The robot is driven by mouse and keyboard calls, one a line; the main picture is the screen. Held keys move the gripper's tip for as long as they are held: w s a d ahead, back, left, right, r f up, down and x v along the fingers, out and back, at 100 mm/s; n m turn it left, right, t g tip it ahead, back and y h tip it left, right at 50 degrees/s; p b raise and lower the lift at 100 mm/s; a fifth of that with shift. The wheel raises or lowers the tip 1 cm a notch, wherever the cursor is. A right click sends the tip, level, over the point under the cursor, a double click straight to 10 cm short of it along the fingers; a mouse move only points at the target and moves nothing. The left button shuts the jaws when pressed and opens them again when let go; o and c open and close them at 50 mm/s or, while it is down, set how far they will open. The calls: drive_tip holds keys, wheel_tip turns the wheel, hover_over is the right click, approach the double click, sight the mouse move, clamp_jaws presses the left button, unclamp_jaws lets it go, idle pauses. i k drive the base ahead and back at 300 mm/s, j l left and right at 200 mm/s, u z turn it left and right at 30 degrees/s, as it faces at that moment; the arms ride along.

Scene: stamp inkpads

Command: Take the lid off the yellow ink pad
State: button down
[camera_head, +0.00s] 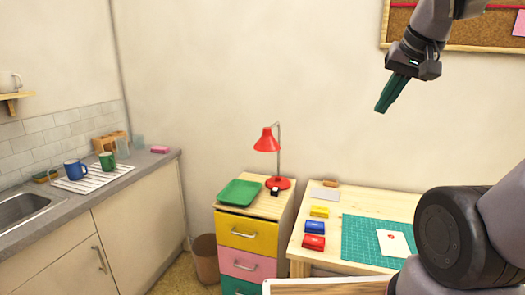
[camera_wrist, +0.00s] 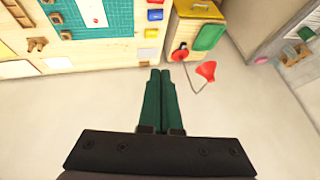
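The yellow ink pad (camera_head: 319,212) lies on the wooden desk, behind a blue pad (camera_head: 316,227) and a red pad (camera_head: 313,242), all to the left of a green cutting mat (camera_head: 362,250). Its lid appears to be on, though it is small in view. In the wrist view, a yellow piece (camera_wrist: 155,2) shows at the top edge. My gripper (camera_head: 381,109) is high above the desk, well apart from the pads. Its green fingers (camera_wrist: 160,72) lie almost side by side with only a thin line between them, and nothing shows in them.
A white card (camera_head: 392,243) lies on the mat. A red lamp (camera_head: 267,141) and a green tray (camera_head: 241,192) stand on the drawer unit (camera_head: 247,233) left of the desk. A cork board (camera_head: 466,38) hangs on the wall behind my arm.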

sight(320, 211)
drive_tip(key=i+j+z, duration=0.6)
drive_tip(key=j, duration=0.35)
drive_tip(key=i+l, duration=0.05)
drive_tip(key=i, duration=0.05)
